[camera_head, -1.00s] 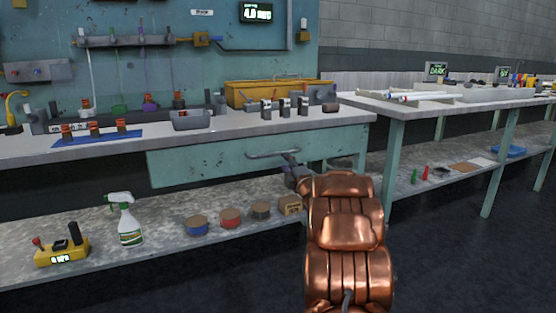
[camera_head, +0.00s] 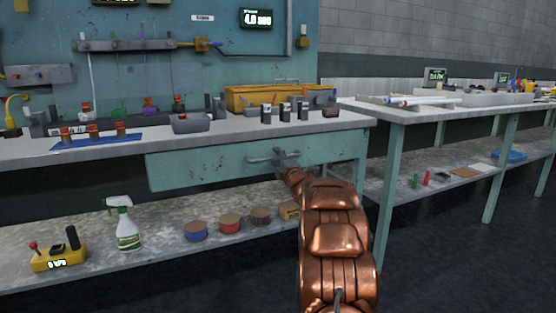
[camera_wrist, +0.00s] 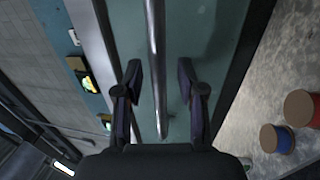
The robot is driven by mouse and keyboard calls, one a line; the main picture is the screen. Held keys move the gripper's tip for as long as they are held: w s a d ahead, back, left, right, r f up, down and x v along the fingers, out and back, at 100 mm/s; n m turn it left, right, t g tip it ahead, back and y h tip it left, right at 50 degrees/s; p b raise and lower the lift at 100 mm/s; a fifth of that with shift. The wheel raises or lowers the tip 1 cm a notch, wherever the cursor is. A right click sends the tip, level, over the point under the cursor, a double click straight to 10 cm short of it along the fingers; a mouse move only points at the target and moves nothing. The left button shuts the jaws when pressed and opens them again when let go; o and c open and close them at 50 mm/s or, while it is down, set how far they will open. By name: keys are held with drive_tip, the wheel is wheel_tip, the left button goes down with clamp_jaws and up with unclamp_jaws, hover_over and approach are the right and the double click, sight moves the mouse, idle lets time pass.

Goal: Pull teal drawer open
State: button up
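The teal drawer (camera_head: 205,171) is under the workbench top and looks shut, its front flush below the bench edge. Its grey bar handle (camera_head: 262,158) runs across the middle of the front. My gripper (camera_head: 283,156) is at the handle's right part. In the wrist view my gripper (camera_wrist: 161,80) is open, one finger on each side of the handle bar (camera_wrist: 155,60), with gaps to the bar visible. The teal drawer front (camera_wrist: 205,40) fills the background there. Whether either finger touches the bar is not clear in the head view.
The bench top (camera_head: 230,128) holds a yellow toolbox (camera_head: 255,97), a grey bin (camera_head: 193,123) and dark-labelled bottles. The lower shelf (camera_head: 160,235) carries a spray bottle (camera_head: 125,225) and several spools. A second table (camera_head: 400,112) stands to the right.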

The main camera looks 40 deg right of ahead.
clamp_jaws()
idle(0.7)
